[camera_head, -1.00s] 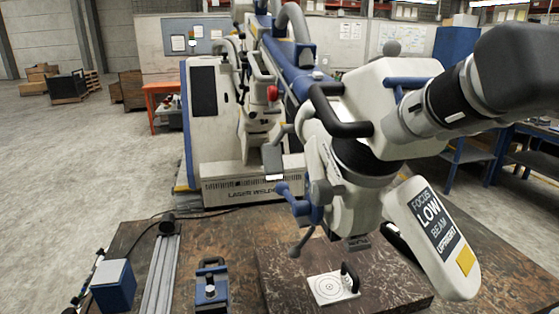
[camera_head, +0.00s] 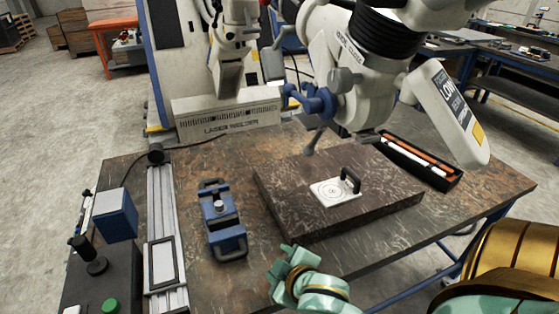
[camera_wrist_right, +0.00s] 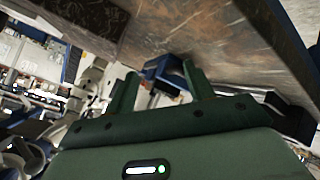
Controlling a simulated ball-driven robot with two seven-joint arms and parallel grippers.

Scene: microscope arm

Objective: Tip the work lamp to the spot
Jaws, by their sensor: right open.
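A grey shade (camera_head: 272,62), which looks like the work lamp, hangs behind and left of the white microscope head (camera_head: 340,65); I cannot be sure it is the lamp. A white card with concentric rings (camera_head: 333,191) and a dark handle lies on a dark stone slab (camera_head: 290,215), below the microscope head. My right gripper (camera_head: 287,268) is in front of the slab's near edge, well apart from the shade. In the right wrist view its two green fingers (camera_wrist_right: 160,88) are spread with nothing gripped. My left gripper is out of view.
A blue clamp-like fixture (camera_head: 221,222) stands left of the slab. A metal rail (camera_head: 160,215) and a control box with a green button (camera_head: 105,280) are farther left. A black tray (camera_head: 425,165) lies right of the slab. The white panel (camera_head: 450,110) hangs above it.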

